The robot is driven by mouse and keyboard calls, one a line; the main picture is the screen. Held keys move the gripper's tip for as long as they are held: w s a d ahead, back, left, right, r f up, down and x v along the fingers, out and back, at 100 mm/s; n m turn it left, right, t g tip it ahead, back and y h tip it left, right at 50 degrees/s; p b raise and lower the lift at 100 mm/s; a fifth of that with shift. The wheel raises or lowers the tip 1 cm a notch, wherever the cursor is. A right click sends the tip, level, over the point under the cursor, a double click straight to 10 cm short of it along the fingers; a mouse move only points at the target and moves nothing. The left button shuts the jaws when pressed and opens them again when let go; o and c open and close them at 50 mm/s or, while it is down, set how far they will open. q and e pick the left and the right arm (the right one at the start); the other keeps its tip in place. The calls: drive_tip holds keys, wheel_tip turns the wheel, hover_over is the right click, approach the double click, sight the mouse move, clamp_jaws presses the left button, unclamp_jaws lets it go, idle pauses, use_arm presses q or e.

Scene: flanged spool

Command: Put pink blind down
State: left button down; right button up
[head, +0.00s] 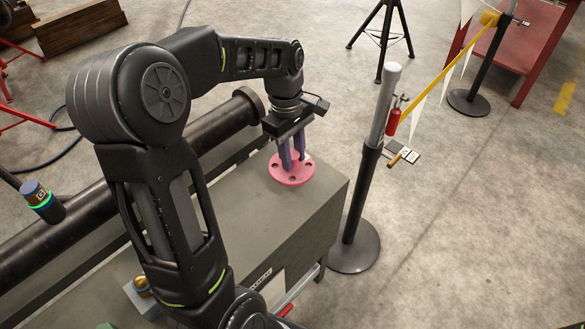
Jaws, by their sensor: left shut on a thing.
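The pink blind (291,174) is a round pink disc with several holes near its rim. It is at the right end of the grey cabinet top (254,204), in the middle of the head view. My left gripper (292,164) points down over the disc, and its purple fingers are shut on the disc's middle part. The fingers hide that part. The disc looks level and very close to the top; I cannot tell whether it touches. My right gripper is not in view.
A dark flanged pipe (222,118) runs along the cabinet's back side. A barrier post (378,130) with a round base stands just right of the cabinet. A black tripod (384,30) and red table (525,40) are farther back.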

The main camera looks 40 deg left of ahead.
use_arm(q)
drive_tip(key=shift+f+b, duration=0.3)
drive_tip(key=shift+f, duration=2.15)
drive_tip(key=shift+f, duration=0.1)
drive_tip(key=c, duration=1.1)
unclamp_jaws()
drive_tip(key=r, duration=0.4)
drive_tip(key=a+r+p, duration=0.1)
drive_tip(key=r, duration=0.7)
drive_tip(key=shift+a+p, duration=0.2)
drive_tip(key=shift+p, duration=0.1)
